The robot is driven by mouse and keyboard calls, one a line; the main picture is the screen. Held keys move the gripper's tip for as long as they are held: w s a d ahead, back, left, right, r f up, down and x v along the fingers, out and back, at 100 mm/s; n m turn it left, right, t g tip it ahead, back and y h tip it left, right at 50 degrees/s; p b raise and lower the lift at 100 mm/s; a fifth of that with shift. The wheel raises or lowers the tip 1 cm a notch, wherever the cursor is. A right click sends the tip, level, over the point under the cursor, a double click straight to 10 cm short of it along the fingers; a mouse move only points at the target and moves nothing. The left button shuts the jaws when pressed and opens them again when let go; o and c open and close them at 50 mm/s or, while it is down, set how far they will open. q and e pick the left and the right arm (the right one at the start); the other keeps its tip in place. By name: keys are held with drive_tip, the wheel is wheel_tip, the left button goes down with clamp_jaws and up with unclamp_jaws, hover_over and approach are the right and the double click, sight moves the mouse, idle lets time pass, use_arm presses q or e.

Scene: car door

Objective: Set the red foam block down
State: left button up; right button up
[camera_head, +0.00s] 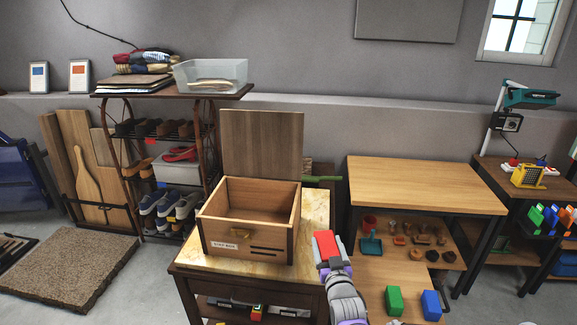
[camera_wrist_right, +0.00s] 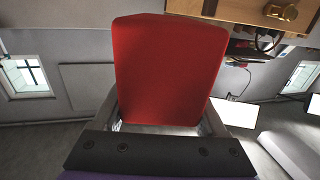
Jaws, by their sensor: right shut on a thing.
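The red foam block (camera_head: 326,244) is held in my right gripper (camera_head: 328,260), just right of the small table's edge in the head view. In the right wrist view the red foam block (camera_wrist_right: 168,68) fills the middle, with the fingers of my right gripper (camera_wrist_right: 165,118) on both sides of it. The right gripper is shut on it, and the block appears held up, clear of any surface. A green block (camera_head: 394,300) and a blue block (camera_head: 431,305) stand on a low wooden surface at the lower right. My left gripper is not in view.
An open wooden box (camera_head: 247,242) with its lid raised stands on the small table (camera_head: 316,222), left of my right gripper. A wooden workbench (camera_head: 425,183) with a bare top stands to the right. A shelf (camera_head: 172,91) with shoes stands behind at left.

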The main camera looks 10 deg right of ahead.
drive_tip(key=shift+s+a, duration=0.1)
